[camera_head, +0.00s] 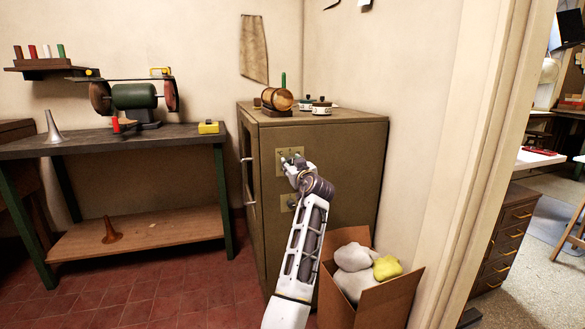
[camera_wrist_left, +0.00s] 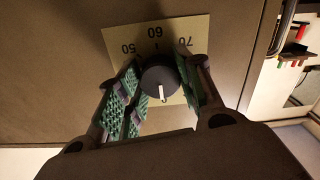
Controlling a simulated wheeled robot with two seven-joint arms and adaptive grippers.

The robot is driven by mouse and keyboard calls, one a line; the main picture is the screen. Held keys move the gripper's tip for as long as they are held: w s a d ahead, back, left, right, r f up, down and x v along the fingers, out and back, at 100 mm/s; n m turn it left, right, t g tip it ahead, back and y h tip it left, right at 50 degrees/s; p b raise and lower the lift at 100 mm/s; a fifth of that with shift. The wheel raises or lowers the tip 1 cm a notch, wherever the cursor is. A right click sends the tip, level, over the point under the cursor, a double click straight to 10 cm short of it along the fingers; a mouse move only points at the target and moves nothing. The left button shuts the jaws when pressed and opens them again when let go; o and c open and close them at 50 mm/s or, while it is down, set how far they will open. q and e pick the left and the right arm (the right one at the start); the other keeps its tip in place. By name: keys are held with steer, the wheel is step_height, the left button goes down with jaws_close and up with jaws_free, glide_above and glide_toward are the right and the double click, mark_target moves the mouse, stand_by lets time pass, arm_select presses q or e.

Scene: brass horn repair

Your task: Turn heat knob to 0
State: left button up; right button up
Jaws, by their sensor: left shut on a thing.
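The heat knob (camera_wrist_left: 158,80) is black and round with a white pointer line. It sits on a pale dial plate (camera_wrist_left: 196,34), where 50, 60 and 70 read upside down in the left wrist view. The pointer line faces the lower edge of that view, away from the 60. My left gripper (camera_wrist_left: 154,88) has its green-padded fingers on either side of the knob and is shut on it. In the head view my left gripper (camera_head: 291,168) reaches the upper plate (camera_head: 284,154) on the brown cabinet's front and hides the knob. My right gripper is not in view.
The brown cabinet (camera_head: 345,160) carries a lower plate (camera_head: 287,202) and has jars and a wooden drum on top. A cardboard box (camera_head: 392,300) with cloths stands close to my arm. A workbench (camera_head: 100,145) with a grinder stands left. Red floor is free in front.

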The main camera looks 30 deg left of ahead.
mark_target(290, 136)
arm_select(q)
steer(key=shift+f+n, duration=0.3)
steer(key=shift+f, duration=0.2)
steer(key=o, duration=1)
steer(key=shift+r, duration=0.1)
steer(key=shift+o, duration=0.2)
steer(key=shift+r, duration=0.2)
steer(key=shift+r, duration=0.15)
steer(key=shift+r, duration=4.8)
